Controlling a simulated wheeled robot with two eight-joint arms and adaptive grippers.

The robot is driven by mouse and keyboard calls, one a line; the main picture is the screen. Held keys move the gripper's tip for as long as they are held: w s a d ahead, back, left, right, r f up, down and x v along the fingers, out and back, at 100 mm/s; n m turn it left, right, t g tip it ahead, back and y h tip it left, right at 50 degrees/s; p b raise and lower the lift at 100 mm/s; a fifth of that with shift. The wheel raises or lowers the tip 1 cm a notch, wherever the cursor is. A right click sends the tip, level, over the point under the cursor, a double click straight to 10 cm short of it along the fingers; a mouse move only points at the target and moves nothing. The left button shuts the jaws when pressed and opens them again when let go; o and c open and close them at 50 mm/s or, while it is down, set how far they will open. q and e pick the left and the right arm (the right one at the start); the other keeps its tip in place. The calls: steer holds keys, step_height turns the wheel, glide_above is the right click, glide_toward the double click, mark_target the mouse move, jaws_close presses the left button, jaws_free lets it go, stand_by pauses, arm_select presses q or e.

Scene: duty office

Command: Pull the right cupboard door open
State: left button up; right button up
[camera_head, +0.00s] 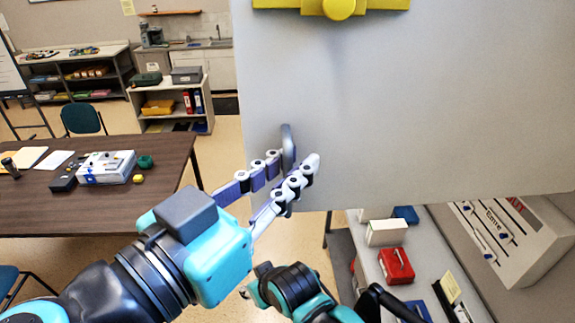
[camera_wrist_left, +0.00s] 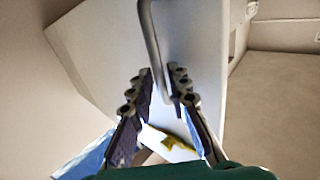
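A large pale door panel (camera_head: 430,110) fills the upper right of the head view. Its grey bar handle (camera_head: 288,140) is near its lower left edge. My left gripper (camera_head: 297,160) is at the handle, with one finger on each side of it. In the left wrist view, the handle (camera_wrist_left: 151,35) runs down between the two fingers of the gripper (camera_wrist_left: 162,80). The fingers are apart, with a gap visible beside the bar; firm contact is not clear. The panel (camera_wrist_left: 110,45) also shows behind them. My right gripper's fingers are not visible.
A yellow fitting with a round knob (camera_head: 340,8) is at the top of the panel. Below it is a grey surface with a red box (camera_head: 397,265) and a white box (camera_head: 386,232). A brown table (camera_head: 100,210) stands left.

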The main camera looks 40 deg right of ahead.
arm_select(q)
steer(key=shift+a+f, duration=0.1)
steer(key=shift+a, duration=0.35)
steer(key=v, duration=0.6)
steer(key=shift+s+a, duration=0.2)
steer(key=shift+a, duration=0.1)
